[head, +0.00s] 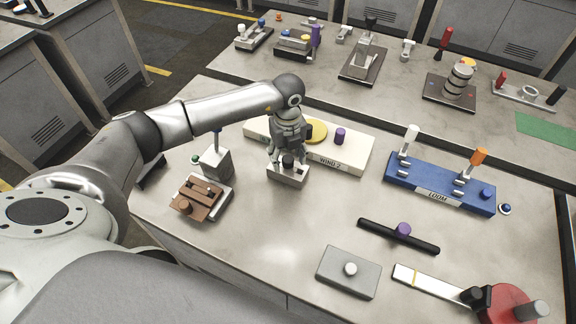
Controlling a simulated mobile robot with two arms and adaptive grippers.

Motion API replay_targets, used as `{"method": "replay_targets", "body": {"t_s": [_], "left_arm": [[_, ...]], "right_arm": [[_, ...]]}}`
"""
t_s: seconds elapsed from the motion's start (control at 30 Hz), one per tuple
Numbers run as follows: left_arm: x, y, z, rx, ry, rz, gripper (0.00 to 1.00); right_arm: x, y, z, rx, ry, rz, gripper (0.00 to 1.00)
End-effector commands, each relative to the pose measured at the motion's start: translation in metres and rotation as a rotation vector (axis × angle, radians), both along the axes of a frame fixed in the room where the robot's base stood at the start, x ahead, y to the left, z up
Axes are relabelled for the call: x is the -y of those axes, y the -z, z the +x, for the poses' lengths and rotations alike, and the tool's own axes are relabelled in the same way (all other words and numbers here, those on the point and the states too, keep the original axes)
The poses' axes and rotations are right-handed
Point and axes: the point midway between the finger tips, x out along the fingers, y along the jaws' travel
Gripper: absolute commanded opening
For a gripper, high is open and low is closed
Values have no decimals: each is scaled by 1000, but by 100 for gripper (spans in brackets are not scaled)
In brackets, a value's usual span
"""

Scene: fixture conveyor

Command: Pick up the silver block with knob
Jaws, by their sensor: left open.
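A flat grey block with a round pale knob (349,282) lies near the front of the table, right of centre. A smaller light silver-grey block (288,178) with a dark knob-like top sits at the table's middle left. My left gripper (287,158) points down right over this smaller block, its fingers open around or just above the dark top. Whether they touch it I cannot tell, as the gripper hides part of the block. My right gripper is not in view.
A cream panel (345,155) with a yellow disc and purple knob stands just behind the gripper. A brown clamp-like fixture (203,197) and a grey lever box (215,163) are to the left. A blue fixture (430,187), black bar (385,233) and red disc (505,302) lie right.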

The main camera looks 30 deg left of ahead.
Motion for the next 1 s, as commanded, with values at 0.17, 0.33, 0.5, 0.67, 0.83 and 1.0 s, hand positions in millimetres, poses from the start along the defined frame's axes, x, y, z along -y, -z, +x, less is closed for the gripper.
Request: {"method": "replay_targets", "body": {"t_s": [0.17,0.33,0.5,0.67,0.83,1.0], "left_arm": [[1,14,0,1,3,-1,54],[1,14,0,1,3,-1,54],[1,14,0,1,2,-1,36],[1,14,0,1,2,-1,16],[1,14,0,1,2,-1,0],[1,13,0,1,2,-1,0]], "right_arm": [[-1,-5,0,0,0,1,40],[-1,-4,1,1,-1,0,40],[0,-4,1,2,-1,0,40],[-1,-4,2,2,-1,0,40],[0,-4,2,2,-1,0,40],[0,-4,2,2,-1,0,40]]}}
